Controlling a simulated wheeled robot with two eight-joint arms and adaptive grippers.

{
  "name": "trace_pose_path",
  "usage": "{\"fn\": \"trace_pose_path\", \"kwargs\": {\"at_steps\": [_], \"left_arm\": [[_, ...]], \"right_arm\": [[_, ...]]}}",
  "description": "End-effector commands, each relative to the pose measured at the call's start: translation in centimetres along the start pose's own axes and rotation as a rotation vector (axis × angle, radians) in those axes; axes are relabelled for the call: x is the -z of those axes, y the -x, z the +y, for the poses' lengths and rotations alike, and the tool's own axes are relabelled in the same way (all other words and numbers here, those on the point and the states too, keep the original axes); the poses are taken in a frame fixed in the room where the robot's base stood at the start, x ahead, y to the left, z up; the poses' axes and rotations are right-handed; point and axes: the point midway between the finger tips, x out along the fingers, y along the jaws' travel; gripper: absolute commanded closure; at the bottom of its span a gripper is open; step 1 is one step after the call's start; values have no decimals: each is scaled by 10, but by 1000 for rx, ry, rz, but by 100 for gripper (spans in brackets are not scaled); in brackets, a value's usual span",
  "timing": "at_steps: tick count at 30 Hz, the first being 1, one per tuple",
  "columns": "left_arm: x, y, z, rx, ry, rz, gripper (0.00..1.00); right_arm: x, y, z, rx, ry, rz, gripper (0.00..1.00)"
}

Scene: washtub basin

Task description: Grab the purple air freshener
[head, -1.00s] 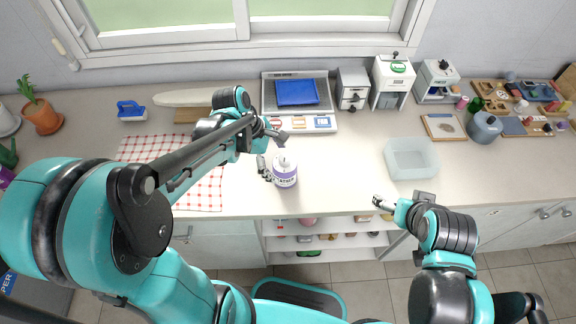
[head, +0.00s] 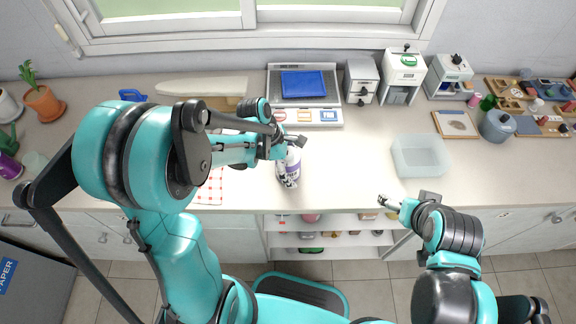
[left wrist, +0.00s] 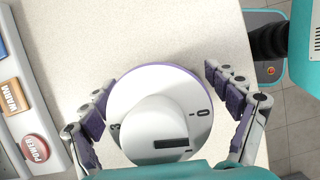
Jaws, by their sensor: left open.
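The purple air freshener (head: 292,166) is a white and purple can standing upright on the counter near its front edge. In the left wrist view, its round white top (left wrist: 160,112) with a knob and dial marks fills the middle. My left gripper (head: 292,158) is over it, hiding part of it in the head view. In the left wrist view, my left gripper's fingers (left wrist: 160,78) are spread, one on each side of the top. The left finger is close to the rim; a gap shows at the right one. My right gripper (head: 390,202) is by the counter's front edge, empty.
A scale with a blue tray (head: 304,84) stands behind the can, its buttons (left wrist: 22,120) left in the wrist view. A clear container (head: 420,156) sits to the right. Counter between can and container is free.

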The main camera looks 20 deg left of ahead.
Motion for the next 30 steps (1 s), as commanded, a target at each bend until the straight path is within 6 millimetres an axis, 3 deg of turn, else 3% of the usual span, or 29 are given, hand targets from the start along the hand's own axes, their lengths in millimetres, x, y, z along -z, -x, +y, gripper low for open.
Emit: {"fn": "trace_pose_path", "kwargs": {"at_steps": [4, 11, 23, 30], "left_arm": [[0, 1, 0, 0, 0, 0, 15], [0, 1, 0, 0, 0, 0, 74], [-3, 8, 0, 0, 0, 0, 75], [-18, 43, 0, 0, 0, 0, 75]], "right_arm": [[1, 1, 0, 0, 0, 0, 13], [0, 1, 0, 0, 0, 0, 13], [2, 3, 0, 0, 0, 0, 13], [12, 17, 0, 0, 0, 0, 13]]}}
